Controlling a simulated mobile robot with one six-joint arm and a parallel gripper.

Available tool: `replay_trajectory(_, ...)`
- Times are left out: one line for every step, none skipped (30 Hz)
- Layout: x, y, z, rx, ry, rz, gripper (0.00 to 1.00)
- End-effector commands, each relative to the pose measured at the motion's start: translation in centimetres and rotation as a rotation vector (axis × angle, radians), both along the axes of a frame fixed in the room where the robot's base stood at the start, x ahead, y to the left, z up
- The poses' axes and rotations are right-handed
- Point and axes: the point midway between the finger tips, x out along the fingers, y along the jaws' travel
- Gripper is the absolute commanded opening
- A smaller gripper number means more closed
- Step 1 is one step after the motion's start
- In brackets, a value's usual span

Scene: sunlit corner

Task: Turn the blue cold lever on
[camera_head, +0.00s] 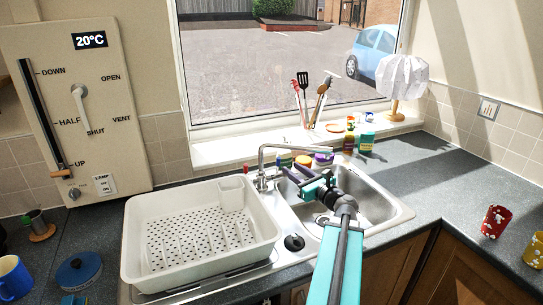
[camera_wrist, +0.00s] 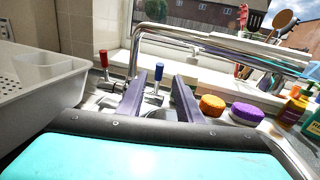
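The chrome tap (camera_head: 262,178) stands behind the sink, its long spout reaching right; it also shows in the wrist view (camera_wrist: 135,55). The blue cold lever (camera_wrist: 158,75) has a blue cap on a metal stem and points up. The red lever (camera_wrist: 103,59) stands to its left, also pointing up. My gripper (camera_head: 289,172) is over the sink beside the tap. In the wrist view its two purple fingers (camera_wrist: 159,84) are spread apart with nothing held. The blue lever shows between them, beyond the tips; I cannot tell any contact.
A white dish rack (camera_head: 203,228) stands left of the sink basin (camera_head: 375,208). Orange (camera_wrist: 212,105) and purple (camera_wrist: 246,113) round items sit behind the sink, right of my fingers. Bottles (camera_head: 366,142) stand farther right. The spout crosses above the fingers in the wrist view.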

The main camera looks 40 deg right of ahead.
Motion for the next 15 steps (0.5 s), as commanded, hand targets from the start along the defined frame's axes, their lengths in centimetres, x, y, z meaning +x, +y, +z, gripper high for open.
replay_trajectory(0.1,0.0,0.0,0.0,0.0,0.0,0.32)
replay_trajectory(0.1,0.0,0.0,0.0,0.0,0.0,0.32)
replay_trajectory(0.2,-0.1,0.0,0.0,0.0,0.0,0.32)
replay_trajectory(0.3,-0.1,0.0,0.0,0.0,0.001,0.32)
replay_trajectory(0.4,-0.1,0.0,0.0,0.0,0.001,0.32)
replay_trajectory(0.7,-0.1,0.1,0.0,0.0,0.001,0.32)
replay_trajectory(0.9,-0.2,0.1,0.0,0.0,0.001,0.32)
replay_trajectory(1.1,-0.2,0.1,0.0,0.0,0.002,0.32)
replay_trajectory(1.4,-0.3,0.1,0.0,0.0,0.003,0.32)
replay_trajectory(1.7,-0.3,0.1,0.0,0.0,0.003,0.32)
replay_trajectory(2.0,-0.4,0.1,0.0,0.0,0.003,0.32)
replay_trajectory(2.4,-0.5,0.1,0.0,0.0,0.003,0.32)
replay_trajectory(2.8,-0.6,0.1,0.0,0.0,0.003,0.32)
replay_trajectory(3.1,-0.6,0.1,0.0,0.001,0.003,0.32)
replay_trajectory(3.6,-0.7,0.1,0.0,0.001,0.003,0.32)
